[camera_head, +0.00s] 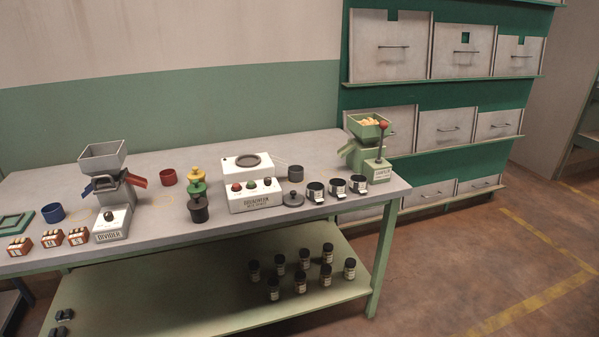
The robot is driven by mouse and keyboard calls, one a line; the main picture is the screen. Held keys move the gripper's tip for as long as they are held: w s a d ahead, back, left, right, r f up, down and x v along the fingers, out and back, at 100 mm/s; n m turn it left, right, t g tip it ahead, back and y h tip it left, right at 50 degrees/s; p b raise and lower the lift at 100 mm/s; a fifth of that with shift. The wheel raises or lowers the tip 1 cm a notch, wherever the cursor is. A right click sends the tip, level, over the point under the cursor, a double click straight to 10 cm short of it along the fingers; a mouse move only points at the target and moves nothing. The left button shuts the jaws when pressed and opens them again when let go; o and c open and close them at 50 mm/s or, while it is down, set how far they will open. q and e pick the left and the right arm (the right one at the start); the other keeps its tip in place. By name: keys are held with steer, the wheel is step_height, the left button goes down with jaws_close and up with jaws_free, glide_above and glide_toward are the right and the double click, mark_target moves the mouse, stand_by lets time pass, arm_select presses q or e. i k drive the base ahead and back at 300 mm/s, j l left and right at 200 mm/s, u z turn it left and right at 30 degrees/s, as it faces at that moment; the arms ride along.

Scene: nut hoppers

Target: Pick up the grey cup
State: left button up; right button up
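A small dark grey cup (295,174) stands upright on the grey table (225,237), just right of the white machine with a round plate and coloured buttons (252,185). Its inside looks empty, but it is small in the picture. A dark round lid-like piece with a knob (292,200) lies in front of it. Neither of my grippers is in view.
Several black labelled jars (337,187) stand right of the lid. A green hopper machine (367,150) is at the right end. Red (168,177) and blue (53,212) cups and a grey divider (112,205) are leftward. Drawers (390,48) stand behind right.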

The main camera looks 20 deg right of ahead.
mark_target(296, 174)
steer(key=i+l, duration=0.2)
steer(key=l, duration=0.15)
steer(key=i+l, duration=0.2)
steer(key=l, duration=0.15)
steer(key=i+l+u, duration=0.1)
steer(key=l, duration=0.25)
steer(key=i+l, duration=0.25)
steer(key=l, duration=0.15)
steer(key=i+l, duration=0.2)
steer(key=l, duration=0.15)
steer(key=i+l, duration=0.15)
steer(key=l, duration=0.2)
steer(key=i+l+u, duration=0.1)
steer(key=l, duration=0.3)
steer(key=i+l, duration=0.25)
steer(key=l, duration=0.15)
steer(key=j, duration=0.15)
steer(key=l, duration=0.55)
steer(key=i, duration=0.2)
